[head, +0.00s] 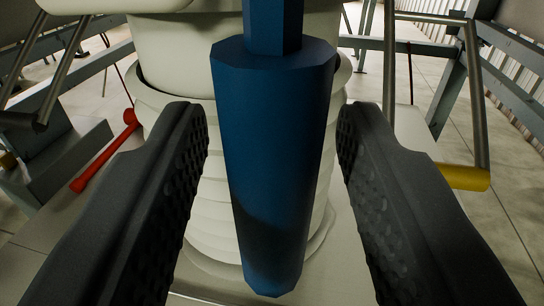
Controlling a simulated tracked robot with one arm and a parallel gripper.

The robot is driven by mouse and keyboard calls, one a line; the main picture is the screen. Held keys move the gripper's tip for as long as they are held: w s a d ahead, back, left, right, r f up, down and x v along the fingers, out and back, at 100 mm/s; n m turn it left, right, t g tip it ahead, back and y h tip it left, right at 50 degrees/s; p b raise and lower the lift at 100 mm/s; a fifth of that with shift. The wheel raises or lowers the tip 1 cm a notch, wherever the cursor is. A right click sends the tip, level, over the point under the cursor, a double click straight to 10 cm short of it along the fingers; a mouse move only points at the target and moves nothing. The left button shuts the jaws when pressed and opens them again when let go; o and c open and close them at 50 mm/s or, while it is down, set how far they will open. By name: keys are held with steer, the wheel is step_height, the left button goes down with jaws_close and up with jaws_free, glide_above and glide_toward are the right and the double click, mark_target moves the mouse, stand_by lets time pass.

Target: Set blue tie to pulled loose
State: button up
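The blue tie (272,150) hangs upright in the middle of the head view as a thick faceted blue piece, narrower at its top and tapering downward. It hangs in front of a white ribbed spout (168,150). My gripper (272,125) is open, with one dark textured finger on each side of the blue tie. A gap shows between the tie and each finger, so neither finger appears to touch it. The tie's upper end runs out of the picture.
A red-handled lever (105,150) is at the left and a yellow-ended bar (462,177) at the right. Grey steel frame beams (450,95) stand on both sides. A pale flat surface (215,275) lies below the spout. Tiled floor shows at the right.

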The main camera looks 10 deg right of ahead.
mark_target(273, 222)
steer(key=shift+s+a+b, duration=0.2)
steer(key=shift+s+b, duration=0.55)
steer(key=shift+s, duration=1)
steer(key=shift+s+a, duration=0.1)
steer(key=shift+s, duration=0.25)
steer(key=s+a+b, duration=0.1)
steer(key=s, duration=0.8)
steer(key=shift+s+b, duration=0.2)
steer(key=shift+b, duration=0.1)
steer(key=s+d+n+g+y, duration=0.1)
steer(key=s+d+g+y, duration=0.1)
steer(key=s, duration=2.3)
steer(key=shift+f, duration=0.2)
